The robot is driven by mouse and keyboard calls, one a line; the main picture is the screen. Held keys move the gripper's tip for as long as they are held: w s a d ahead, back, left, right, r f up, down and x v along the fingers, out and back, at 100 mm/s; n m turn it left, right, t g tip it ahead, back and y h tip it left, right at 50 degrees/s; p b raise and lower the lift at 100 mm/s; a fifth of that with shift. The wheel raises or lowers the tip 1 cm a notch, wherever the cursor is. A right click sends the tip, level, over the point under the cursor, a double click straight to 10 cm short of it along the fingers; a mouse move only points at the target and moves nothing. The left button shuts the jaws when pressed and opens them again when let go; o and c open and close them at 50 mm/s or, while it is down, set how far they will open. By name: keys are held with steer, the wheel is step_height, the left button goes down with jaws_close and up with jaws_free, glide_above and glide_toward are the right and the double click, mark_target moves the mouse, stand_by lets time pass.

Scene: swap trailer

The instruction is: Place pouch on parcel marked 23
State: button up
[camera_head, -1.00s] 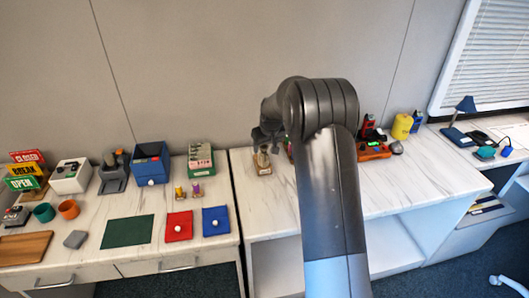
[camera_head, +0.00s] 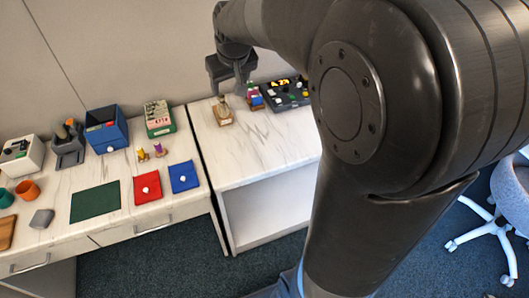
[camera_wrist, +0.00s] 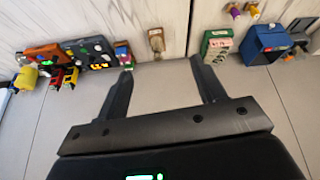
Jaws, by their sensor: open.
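My gripper (camera_head: 230,92) is open and empty, above the back of the right counter, near a small trophy-like item on a wooden base (camera_head: 222,112). In the wrist view the two fingers of my gripper (camera_wrist: 166,82) stand wide apart with bare wall between them. The same wooden-based item (camera_wrist: 157,41) shows beyond them. I cannot make out a pouch or a parcel marked 23 for certain in either view. A red square (camera_head: 147,194) and a blue square (camera_head: 184,182), each with a white knob, lie flat on the left counter.
A blue bin (camera_head: 106,135), a green box of cards (camera_head: 158,122) and two small figures (camera_head: 150,153) stand on the left counter. A dark green mat (camera_head: 94,207) lies at its front. A black panel (camera_head: 287,93) is at the right counter's back. The right counter's front (camera_head: 262,150) is clear.

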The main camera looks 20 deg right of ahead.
steer(key=s+m, duration=0.1)
steer(key=s, duration=2.4)
steer(key=shift+s+a+f+m+t, duration=0.2)
steer(key=shift+s+a+m+t, duration=0.1)
steer(key=shift+a, duration=0.15)
